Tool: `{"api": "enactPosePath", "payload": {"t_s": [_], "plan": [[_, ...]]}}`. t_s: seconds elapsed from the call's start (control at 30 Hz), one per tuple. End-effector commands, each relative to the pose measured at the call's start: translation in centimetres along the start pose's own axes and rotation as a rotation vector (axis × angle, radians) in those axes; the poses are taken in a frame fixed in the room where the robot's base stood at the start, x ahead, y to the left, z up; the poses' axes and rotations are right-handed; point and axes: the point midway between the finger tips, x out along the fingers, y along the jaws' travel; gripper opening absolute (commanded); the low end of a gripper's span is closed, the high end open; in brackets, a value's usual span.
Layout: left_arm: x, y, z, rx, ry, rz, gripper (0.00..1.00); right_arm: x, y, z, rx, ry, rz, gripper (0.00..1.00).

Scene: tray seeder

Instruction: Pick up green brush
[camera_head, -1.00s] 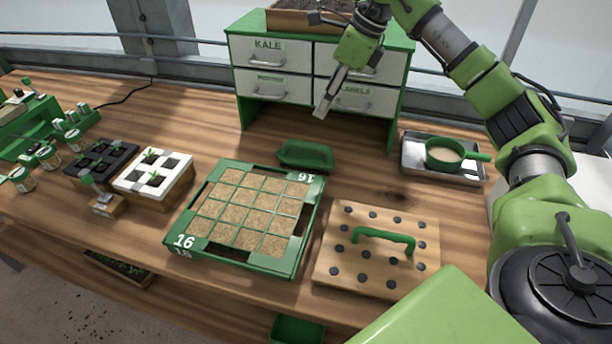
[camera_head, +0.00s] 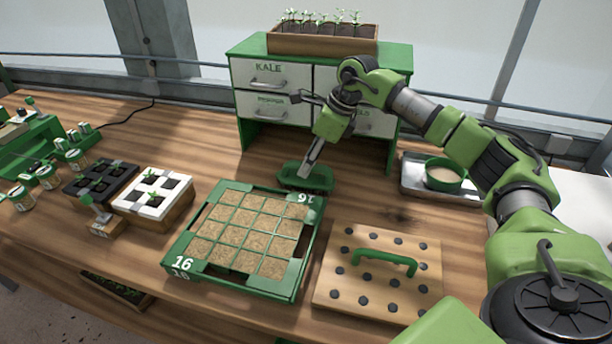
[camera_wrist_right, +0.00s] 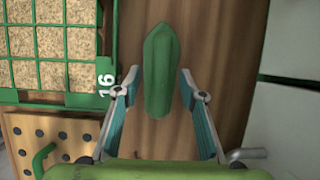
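The green brush (camera_head: 318,180) lies on the wooden table behind the seed tray, in front of the drawer cabinet. My right gripper (camera_head: 306,172) points down at it from above. In the right wrist view, the brush (camera_wrist_right: 160,65) is a long green shape pointing away from the palm. There my right gripper (camera_wrist_right: 158,78) is open, with one finger on each side of the brush and gaps showing. I cannot tell the exact height between fingertips and brush. The brush's underside is hidden. My left gripper is not in view.
The green-framed seed tray (camera_head: 177,250) is close in front of the brush. The cabinet (camera_head: 270,102) stands behind. A handled dibber board (camera_head: 335,290) is front right.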

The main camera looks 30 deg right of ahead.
Motion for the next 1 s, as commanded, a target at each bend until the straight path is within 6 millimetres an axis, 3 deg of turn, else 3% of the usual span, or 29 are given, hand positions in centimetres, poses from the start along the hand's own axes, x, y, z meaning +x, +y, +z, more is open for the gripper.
{"api": "enactPosePath", "payload": {"t_s": [0.2, 0.43, 0.47, 0.6, 1.0], "plan": [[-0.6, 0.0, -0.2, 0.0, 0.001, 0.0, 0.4, 2.4, -0.1, -0.1, -0.001, 0.0, 0.001, 0.37], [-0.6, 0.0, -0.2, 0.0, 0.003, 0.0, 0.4, 2.7, -0.1, -0.1, -0.001, 0.0, -0.001, 0.37], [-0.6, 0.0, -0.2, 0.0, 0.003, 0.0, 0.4, 2.7, -0.1, -0.1, -0.001, 0.0, 0.0, 0.35], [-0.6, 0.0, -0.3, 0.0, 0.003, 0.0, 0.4, 2.7, -0.1, -0.1, -0.001, 0.0, 0.0, 0.0], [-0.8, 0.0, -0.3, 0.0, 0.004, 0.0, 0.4, 2.4, -0.1, 0.1, -0.001, -0.001, -0.001, 0.0]]}}
